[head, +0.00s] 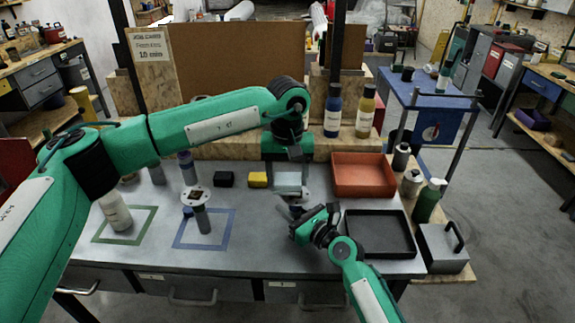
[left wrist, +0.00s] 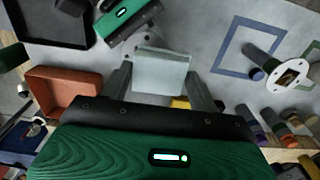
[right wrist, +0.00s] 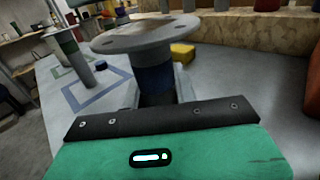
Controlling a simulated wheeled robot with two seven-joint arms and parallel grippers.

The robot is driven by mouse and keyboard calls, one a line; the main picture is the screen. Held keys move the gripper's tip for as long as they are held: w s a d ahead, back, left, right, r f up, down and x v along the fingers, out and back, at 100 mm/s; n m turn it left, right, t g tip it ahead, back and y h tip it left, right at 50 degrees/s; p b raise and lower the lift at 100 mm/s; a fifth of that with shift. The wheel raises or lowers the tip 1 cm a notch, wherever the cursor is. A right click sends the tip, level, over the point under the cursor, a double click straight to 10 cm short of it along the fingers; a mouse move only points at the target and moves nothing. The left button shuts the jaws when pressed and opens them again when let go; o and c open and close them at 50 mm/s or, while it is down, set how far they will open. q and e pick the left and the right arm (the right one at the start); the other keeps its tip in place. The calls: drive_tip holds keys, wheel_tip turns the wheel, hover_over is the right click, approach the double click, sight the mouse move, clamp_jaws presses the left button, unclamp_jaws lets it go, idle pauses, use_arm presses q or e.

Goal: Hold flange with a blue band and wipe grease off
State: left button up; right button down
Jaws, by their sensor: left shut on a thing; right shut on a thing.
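My right gripper (head: 308,221) is shut on a grey flange, which stands upright in the right wrist view with its round, holed plate (right wrist: 145,35) on top and a blue band (right wrist: 153,78) around its neck. In the head view the flange is mostly hidden by the grippers. My left gripper (head: 289,180) is above and behind it, pointing down, shut on a pale grey-blue cloth (left wrist: 160,72). The cloth hangs close to the flange; I cannot tell whether they touch.
A black tray (head: 380,252) and an orange tray (head: 362,192) lie at right. A black block (head: 224,179) and a yellow block (head: 257,180) sit behind. A white bottle (head: 115,212) stands in the green outline (head: 135,240). The bench front is clear.

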use_arm(q)
drive_tip(key=shift+f, duration=0.45)
drive_tip(key=shift+d+f, duration=0.75)
drive_tip(key=shift+d, duration=0.05)
drive_tip(key=shift+c, duration=0.3)
drive_tip(key=shift+w+d, duration=0.2)
drive_tip(key=shift+d, duration=0.95)
drive_tip(key=shift+s+a, duration=0.2)
drive_tip(key=shift+a, duration=1.6)
drive_tip(key=shift+a+r, duration=0.1)
drive_tip(key=shift+a, duration=0.1)
drive_tip(key=shift+d+r, duration=0.1)
drive_tip(key=shift+r, duration=3.95)
drive_tip(key=shift+f, duration=0.2)
